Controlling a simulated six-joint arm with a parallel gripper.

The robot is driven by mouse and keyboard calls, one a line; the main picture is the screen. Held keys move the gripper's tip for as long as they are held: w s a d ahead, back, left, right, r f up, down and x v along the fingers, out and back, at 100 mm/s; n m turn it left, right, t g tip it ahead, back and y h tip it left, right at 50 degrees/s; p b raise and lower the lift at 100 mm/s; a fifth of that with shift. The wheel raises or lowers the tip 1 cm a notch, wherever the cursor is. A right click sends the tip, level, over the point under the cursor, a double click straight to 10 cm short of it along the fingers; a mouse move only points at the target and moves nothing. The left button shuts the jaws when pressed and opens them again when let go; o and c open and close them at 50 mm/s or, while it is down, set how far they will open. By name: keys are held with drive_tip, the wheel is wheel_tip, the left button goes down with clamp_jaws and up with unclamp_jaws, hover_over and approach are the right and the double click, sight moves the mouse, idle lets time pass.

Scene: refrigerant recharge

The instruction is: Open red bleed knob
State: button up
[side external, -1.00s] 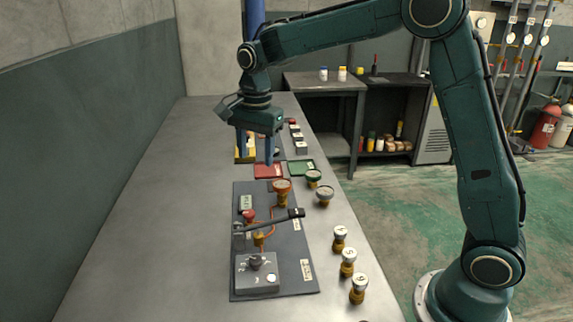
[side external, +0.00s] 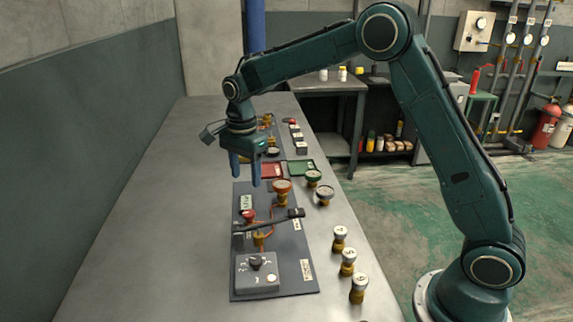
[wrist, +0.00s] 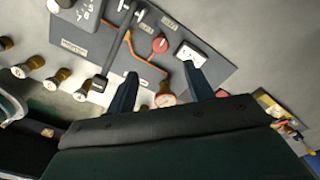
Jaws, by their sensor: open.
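The red bleed knob (side external: 249,215) sits on the dark grey panel (side external: 303,246), close to a black lever (side external: 270,221) and an orange pipe. It also shows in the wrist view (wrist: 160,44) as a round red cap between a white display and the lever. My gripper (side external: 246,180) is open and empty, pointing down above the panel's far end. In the wrist view my gripper's fingers (wrist: 160,72) are spread, with the knob beyond their tips, apart from them. The knob's stem is hidden.
A gauge with an orange-red rim (side external: 282,186) stands right of my gripper. The black lever crosses the panel near the knob. A grey selector box (side external: 258,272) is at the near end. The table's left side is clear.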

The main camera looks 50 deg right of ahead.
sight(249, 213)
wheel_tip(249, 213, down, 11)
drive_tip(key=shift+f, duration=0.1)
idle(0.4)
drive_tip(key=c, duration=1)
